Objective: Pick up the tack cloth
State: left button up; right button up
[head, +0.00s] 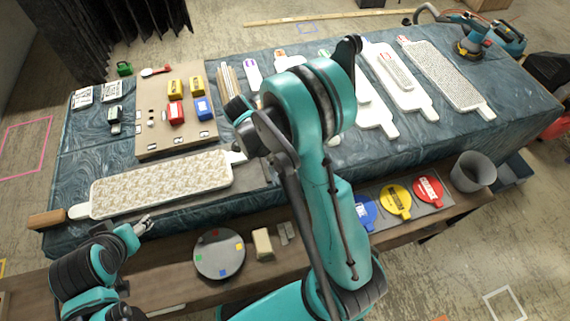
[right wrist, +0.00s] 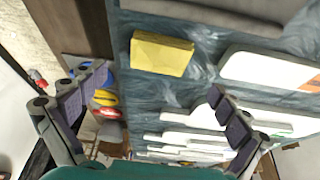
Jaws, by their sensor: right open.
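A folded yellow cloth (right wrist: 162,53), which looks like the tack cloth, lies flat on the blue-grey covered table (right wrist: 150,95) in the right wrist view. My right gripper (right wrist: 158,86) is open and empty. Its two fingers are spread wide, with the cloth ahead and between their lines, apart from both. In the head view my right arm hides its own gripper and I cannot make out this cloth. My left gripper (head: 142,225) is at the table's front left edge, below the patterned panel; its finger opening is too small to judge.
A white-framed patterned panel (head: 160,183) lies front left. A wooden board (head: 160,140) holds yellow, red and blue blocks. Several white panels (head: 395,75) fill the right side. The front shelf holds a round grey disc (head: 219,254), coloured discs (head: 396,200) and a grey bin (head: 473,172).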

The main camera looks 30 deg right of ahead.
aim_at(285, 162)
jog(key=b+x, duration=0.2)
jog(key=x, duration=0.3)
jog(key=shift+d+f, duration=0.1)
jog(key=shift+f, duration=0.3)
jog(key=shift+r, duration=0.1)
jog(key=c, duration=1)
